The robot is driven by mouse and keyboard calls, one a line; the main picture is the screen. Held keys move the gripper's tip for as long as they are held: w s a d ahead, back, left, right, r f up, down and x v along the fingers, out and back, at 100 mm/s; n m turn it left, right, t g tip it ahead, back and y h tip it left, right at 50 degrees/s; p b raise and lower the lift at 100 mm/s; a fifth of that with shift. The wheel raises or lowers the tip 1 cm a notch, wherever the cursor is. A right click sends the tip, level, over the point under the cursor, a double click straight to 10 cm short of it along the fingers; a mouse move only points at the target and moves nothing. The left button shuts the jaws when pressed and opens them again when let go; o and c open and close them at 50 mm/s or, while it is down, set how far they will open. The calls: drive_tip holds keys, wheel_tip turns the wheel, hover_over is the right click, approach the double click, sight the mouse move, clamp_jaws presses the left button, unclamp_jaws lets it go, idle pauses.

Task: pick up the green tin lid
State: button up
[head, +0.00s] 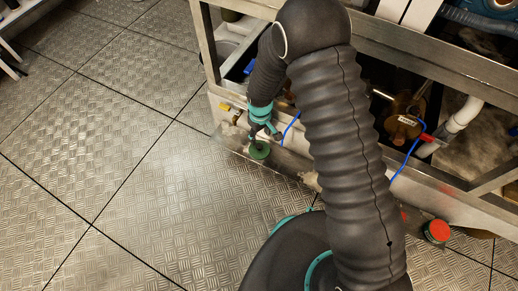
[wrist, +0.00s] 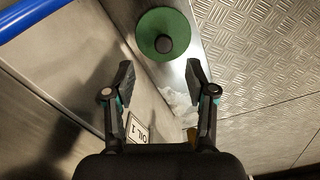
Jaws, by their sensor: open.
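The green tin lid (wrist: 178,24) is a round green disc with a dark knob in its middle. In the wrist view it lies at the top, on a pale metal ledge, just beyond my fingertips. My gripper (wrist: 160,78) is open, with its two fingers apart and nothing between them. In the head view the lid (head: 259,150) shows as a small green disc directly below my gripper (head: 264,135), at the lower edge of the metal frame.
A metal machine frame (head: 230,45) with pipes and a blue cable (head: 408,158) stands behind and right of the lid. A blue tube (wrist: 30,14) crosses the wrist view's upper left. A red-capped item (head: 437,231) is at the lower right. The tread-plate floor (head: 150,200) at left is clear.

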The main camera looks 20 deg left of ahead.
sight(259, 146)
drive_tip(key=shift+s+f, duration=0.2)
drive_tip(key=shift+f, duration=3.8)
drive_tip(key=c, duration=1.1)
